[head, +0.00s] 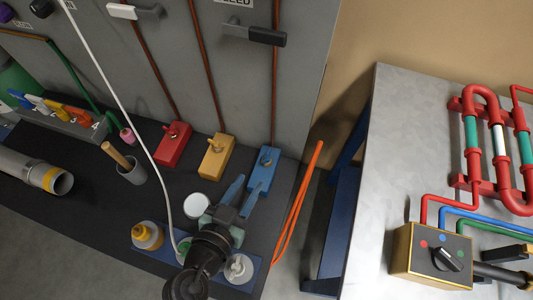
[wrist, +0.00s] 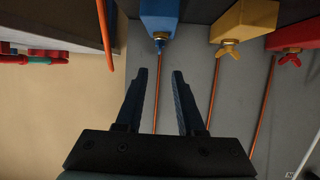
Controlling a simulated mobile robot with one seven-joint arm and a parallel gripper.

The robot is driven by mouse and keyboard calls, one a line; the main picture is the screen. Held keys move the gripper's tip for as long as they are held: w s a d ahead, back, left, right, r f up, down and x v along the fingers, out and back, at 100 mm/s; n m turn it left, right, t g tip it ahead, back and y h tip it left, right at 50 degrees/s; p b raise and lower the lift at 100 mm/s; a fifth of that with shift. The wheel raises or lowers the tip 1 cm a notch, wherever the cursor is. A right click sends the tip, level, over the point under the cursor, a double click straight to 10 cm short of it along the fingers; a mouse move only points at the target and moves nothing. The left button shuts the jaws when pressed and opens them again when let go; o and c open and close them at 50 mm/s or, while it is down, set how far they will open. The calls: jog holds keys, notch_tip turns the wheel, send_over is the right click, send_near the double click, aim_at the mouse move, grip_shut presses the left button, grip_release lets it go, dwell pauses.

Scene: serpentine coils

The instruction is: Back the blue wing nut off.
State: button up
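The blue wing nut (head: 266,161) is on the blue block (head: 262,181) at the foot of the right-hand copper line in the head view. In the wrist view the blue wing nut (wrist: 159,46) sits under the blue block (wrist: 159,16), seen nearly edge-on. My gripper (head: 247,186) is open and empty, just left of and below the blue block in the head view. In the wrist view my gripper (wrist: 161,72) has its fingers apart, and the nut lies beyond the tips, roughly in line with the gap. The nut appears not to touch either finger.
A yellow block (head: 217,157) and a red block (head: 173,145) with their own wing nuts stand left of the blue one. An orange loop (head: 298,205) leans at the bench's right edge. Jars and a cup (head: 131,172) stand near my arm.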

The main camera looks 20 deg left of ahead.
aim_at(266, 157)
jog(key=p+x, duration=0.1)
jog(key=x, duration=0.9)
jog(key=shift+w+f+p, duration=0.1)
jog(key=shift+p, duration=0.2)
jog(key=shift+c, duration=0.3)
grip_shut()
